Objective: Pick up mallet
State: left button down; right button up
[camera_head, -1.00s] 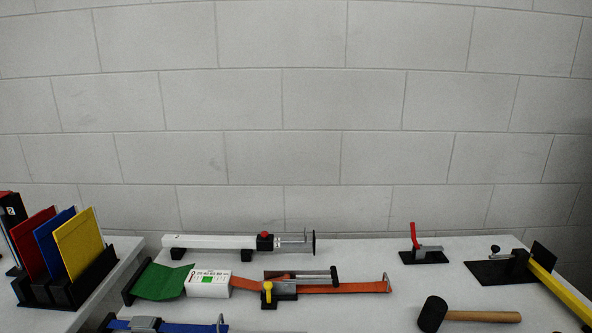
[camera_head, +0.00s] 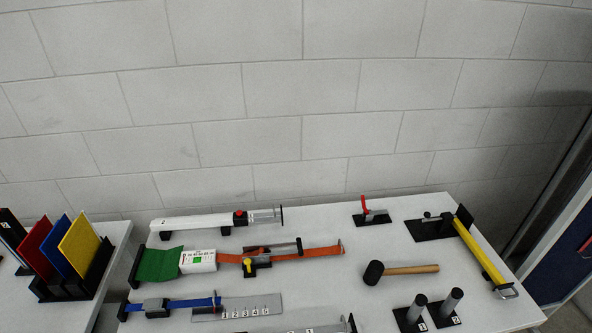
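The mallet lies on its side on the white table (camera_head: 330,284), right of the table's middle. Its black head (camera_head: 373,273) is at the left and its wooden handle (camera_head: 411,269) points right. Nothing touches it, and it shows in full. Neither of my grippers is in view.
Left of the mallet is an orange strap (camera_head: 316,254) with a clamp. Below right stand two dark cylinders (camera_head: 452,301) on black plates. A red-handled clamp (camera_head: 369,213) is behind, and a yellow bar (camera_head: 478,250) lies right. A folder rack (camera_head: 85,278) stands at the far left.

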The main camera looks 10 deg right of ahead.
aim_at(376, 269)
jog(key=k+z, duration=0.1)
jog(key=z, duration=0.9)
